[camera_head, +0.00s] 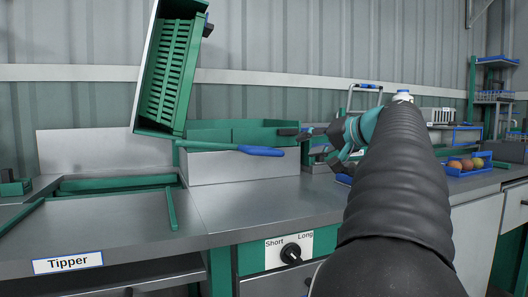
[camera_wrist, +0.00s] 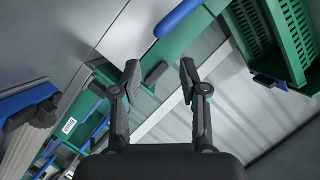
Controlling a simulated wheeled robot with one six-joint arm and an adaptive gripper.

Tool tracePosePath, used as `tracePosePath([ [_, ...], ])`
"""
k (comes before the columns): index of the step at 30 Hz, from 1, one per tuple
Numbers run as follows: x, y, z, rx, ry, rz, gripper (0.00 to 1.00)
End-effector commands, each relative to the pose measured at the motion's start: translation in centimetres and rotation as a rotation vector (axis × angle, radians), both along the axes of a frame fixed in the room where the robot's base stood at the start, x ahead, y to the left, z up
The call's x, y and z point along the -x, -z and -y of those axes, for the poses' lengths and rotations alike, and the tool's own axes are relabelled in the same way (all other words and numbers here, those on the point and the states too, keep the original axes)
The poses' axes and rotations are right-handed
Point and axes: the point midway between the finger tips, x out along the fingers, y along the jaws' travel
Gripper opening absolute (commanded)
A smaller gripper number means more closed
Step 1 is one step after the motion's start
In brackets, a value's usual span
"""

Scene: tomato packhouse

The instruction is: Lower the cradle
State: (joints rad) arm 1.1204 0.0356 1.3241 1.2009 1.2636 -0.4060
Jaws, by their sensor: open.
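The tipper's cradle holds a slatted green crate (camera_head: 172,75), raised and tilted steeply above the bench at the left. Part of it shows at the upper right of the wrist view (camera_wrist: 283,35). A green lever with a blue handle (camera_head: 262,151) runs right from below the crate; the blue handle (camera_wrist: 178,17) is at the top of the wrist view. My gripper (camera_head: 298,131) is near the handle's right end, apart from it in the picture. In the wrist view my gripper (camera_wrist: 160,78) has its fingers spread with nothing between them.
A "Tipper" label (camera_head: 68,263) marks the bench front. A green bin (camera_head: 235,131) stands behind the lever. A Short/Long knob (camera_head: 291,254) is on the bench front. A blue tray (camera_head: 484,166) of tomatoes sits at the right. The bench surface (camera_head: 255,205) before the lever is clear.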

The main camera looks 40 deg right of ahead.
Motion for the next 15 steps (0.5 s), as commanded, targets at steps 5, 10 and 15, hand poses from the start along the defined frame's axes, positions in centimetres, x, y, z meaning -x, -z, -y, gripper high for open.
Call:
tracePosePath([
  [5,-1.2,0.2,0.2,0.002,-0.001,0.009,0.43],
  [10,-4.0,1.1,0.1,0.0,-0.001,0.006,0.43],
  [15,-7.1,1.9,0.0,0.001,0.001,0.007,0.43],
])
